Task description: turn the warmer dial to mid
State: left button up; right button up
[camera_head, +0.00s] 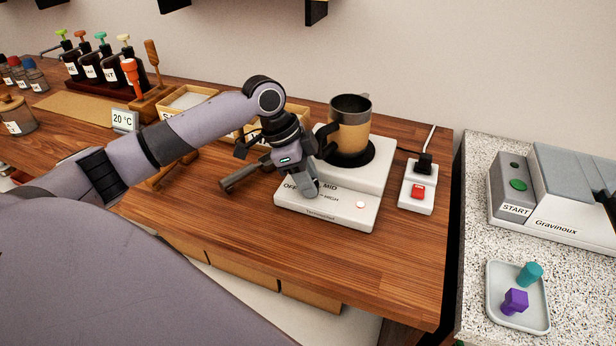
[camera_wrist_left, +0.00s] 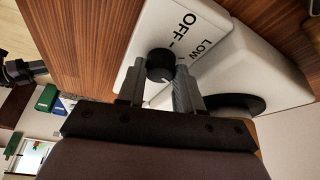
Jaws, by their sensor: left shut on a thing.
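The white warmer (camera_head: 345,208) stands on the wooden bench with OFF, MID and other labels on its front panel. A mug (camera_head: 350,138) with a tan band sits on its dark round plate. My left gripper (camera_head: 308,192) reaches down over the panel and hides the dial in the head view. In the left wrist view the round black dial (camera_wrist_left: 159,64) sits between the fingertips of my left gripper (camera_wrist_left: 161,76), which is shut on it. OFF and LOW are printed beside the dial. I cannot tell which label its mark points to. My right gripper is not in view.
A white power strip (camera_head: 417,190) with a red switch and black plug is right of the warmer. Wooden boxes (camera_head: 190,100) and a 20 °C display (camera_head: 125,121) stand left. A speckled counter (camera_head: 478,230) lies across a gap at right. The bench front is clear.

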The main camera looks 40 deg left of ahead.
pick_arm(q)
jog(key=o, duration=1)
jog(key=shift+o, duration=0.2)
